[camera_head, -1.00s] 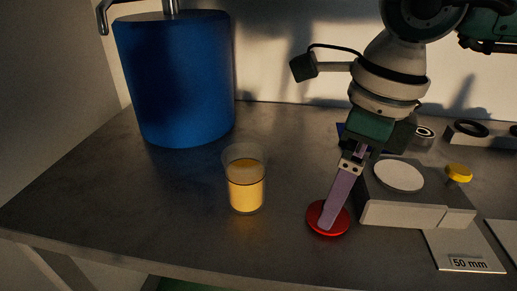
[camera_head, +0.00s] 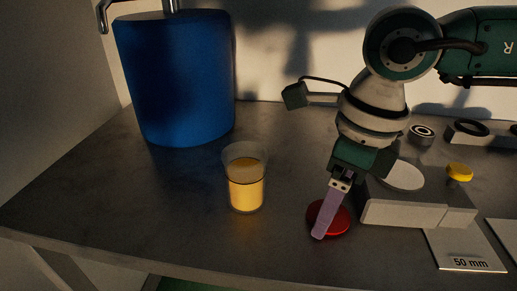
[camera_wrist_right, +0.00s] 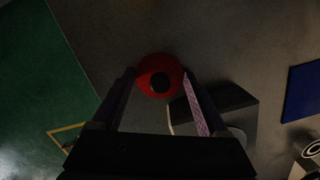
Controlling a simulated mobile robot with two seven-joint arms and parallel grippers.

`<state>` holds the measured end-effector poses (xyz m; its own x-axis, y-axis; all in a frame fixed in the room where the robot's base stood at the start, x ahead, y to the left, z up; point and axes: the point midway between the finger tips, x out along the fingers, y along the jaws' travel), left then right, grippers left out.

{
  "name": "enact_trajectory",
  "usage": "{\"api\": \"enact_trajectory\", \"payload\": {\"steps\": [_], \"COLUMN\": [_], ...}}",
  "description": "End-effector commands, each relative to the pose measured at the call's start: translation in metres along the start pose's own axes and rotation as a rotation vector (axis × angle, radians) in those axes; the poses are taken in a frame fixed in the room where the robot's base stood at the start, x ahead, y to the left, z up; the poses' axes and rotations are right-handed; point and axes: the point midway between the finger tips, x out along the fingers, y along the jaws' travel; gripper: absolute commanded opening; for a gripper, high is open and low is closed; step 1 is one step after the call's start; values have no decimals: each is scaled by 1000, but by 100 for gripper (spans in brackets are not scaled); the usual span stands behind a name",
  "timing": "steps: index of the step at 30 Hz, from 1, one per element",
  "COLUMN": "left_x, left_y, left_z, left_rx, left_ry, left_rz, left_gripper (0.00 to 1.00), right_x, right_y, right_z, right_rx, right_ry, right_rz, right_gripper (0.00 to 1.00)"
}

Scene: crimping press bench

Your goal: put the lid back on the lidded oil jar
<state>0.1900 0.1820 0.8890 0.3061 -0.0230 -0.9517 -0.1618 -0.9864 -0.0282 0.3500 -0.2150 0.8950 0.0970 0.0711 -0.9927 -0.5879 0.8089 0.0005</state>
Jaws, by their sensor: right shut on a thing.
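The oil jar (camera_head: 245,190) is a clear open cup holding yellow oil. It stands upright on the bench left of my right gripper, with no lid on it. The red round lid (camera_head: 340,220) lies on the bench to the right of the jar. In the right wrist view the lid (camera_wrist_right: 147,66) shows a black knob on top, between the two fingers. My right gripper (camera_head: 321,230) is shut on the lid at bench level, and one finger hides part of it in the head view. My left gripper is not in view.
A large blue container (camera_head: 175,80) stands behind the jar at left. A grey block with a white disc (camera_head: 415,213) is close to the right of the lid. A yellow knob (camera_head: 459,171) and a 50 mm plate (camera_head: 465,250) lie further right. The bench between jar and lid is clear.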

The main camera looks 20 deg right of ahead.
Motion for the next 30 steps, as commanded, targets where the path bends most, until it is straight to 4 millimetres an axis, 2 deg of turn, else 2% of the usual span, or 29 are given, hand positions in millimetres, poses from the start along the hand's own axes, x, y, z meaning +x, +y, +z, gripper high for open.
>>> {"api": "enact_trajectory", "payload": {"steps": [1, 10, 17, 22, 26, 30], "left_x": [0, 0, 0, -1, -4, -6], "left_y": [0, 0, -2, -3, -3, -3], "left_z": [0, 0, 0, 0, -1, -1], "left_rx": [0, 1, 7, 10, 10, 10], "left_ry": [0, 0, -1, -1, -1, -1], "left_rz": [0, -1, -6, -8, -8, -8], "left_gripper": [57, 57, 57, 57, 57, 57], "right_x": [0, 0, -1, -9, -26, -56], "right_y": [0, 0, 0, 0, -1, -1], "right_z": [0, 0, 0, 2, 4, 8], "right_rx": [0, 0, 0, -1, -1, -2], "right_ry": [0, 0, -1, -3, -4, -6], "right_rz": [0, 0, 0, 0, -2, -3], "right_gripper": [54, 21, 21, 21, 21, 21]}}
